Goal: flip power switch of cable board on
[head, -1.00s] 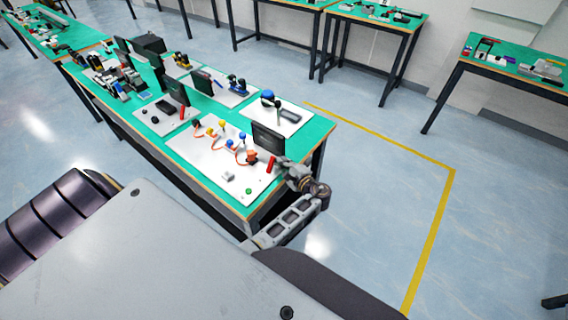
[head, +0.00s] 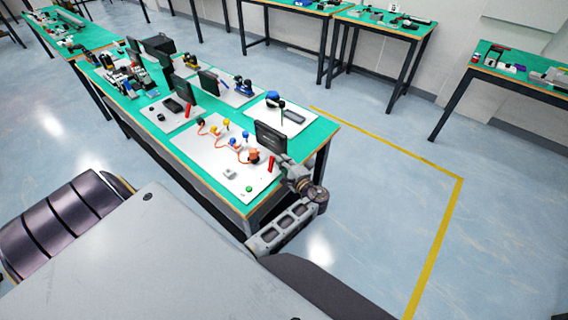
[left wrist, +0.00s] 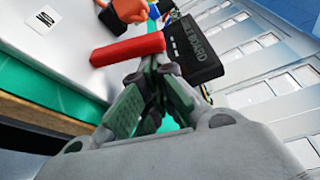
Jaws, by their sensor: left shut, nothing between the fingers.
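The cable board is a white panel (head: 205,158) at the near end of the green-topped table, with coloured plugs and orange cables. A red switch lever (head: 271,163) stands near its right edge. In the left wrist view the red lever (left wrist: 128,49) lies across, just beyond my fingertips. A black box (left wrist: 194,50) with partly readable "BOARD" lettering is beside it; in the head view it is a dark upright panel (head: 270,138). My left gripper (head: 284,166) is at the board's right edge, shut and empty (left wrist: 153,70). I cannot tell whether it touches the lever. My right gripper is not in view.
More boards, including one with a blue-topped device (head: 273,97), stand farther along the same table. Open floor (head: 375,190) lies to the right.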

